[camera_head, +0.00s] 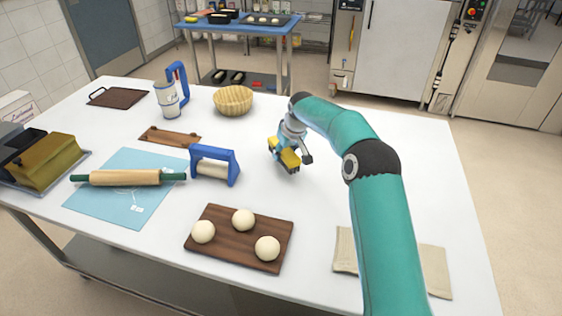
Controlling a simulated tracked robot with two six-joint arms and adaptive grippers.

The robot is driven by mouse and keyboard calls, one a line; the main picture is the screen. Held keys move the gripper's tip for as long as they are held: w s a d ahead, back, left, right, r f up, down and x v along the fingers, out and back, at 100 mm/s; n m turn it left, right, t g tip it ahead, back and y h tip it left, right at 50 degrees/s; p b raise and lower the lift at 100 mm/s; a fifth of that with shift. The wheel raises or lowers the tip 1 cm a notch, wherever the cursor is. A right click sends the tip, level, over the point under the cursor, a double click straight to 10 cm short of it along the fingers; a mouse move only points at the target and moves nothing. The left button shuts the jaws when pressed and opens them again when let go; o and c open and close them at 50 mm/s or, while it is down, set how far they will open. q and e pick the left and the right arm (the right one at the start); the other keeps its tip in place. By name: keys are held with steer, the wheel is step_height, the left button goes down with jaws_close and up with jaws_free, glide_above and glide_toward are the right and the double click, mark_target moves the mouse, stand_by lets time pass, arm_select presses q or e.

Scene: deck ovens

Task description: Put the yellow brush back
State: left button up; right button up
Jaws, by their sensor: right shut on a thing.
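My right gripper (290,146) reaches in from the lower right over the middle of the white table. It is shut on a yellow thing, which looks like the yellow brush (289,158). The jaws hide part of it, and dark bits show at its lower edge. I cannot tell whether it touches the table top. My left gripper is not in view.
The white table (310,205) holds a wicker bowl (233,100), a blue-framed roller (214,165), a rolling pin (128,177) on a blue mat (125,211), and a board (220,256) with dough balls. A cloth (435,269) lies front right. The right rear is clear.

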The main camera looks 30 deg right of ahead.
step_height(320, 180, down, 3)
steer(key=shift+f, duration=0.15)
steer(key=shift+f, duration=0.15)
steer(key=o, duration=1.2)
steer(key=b+v, duration=0.1)
steer(key=v, duration=1.1)
steer(key=shift+b, duration=0.3)
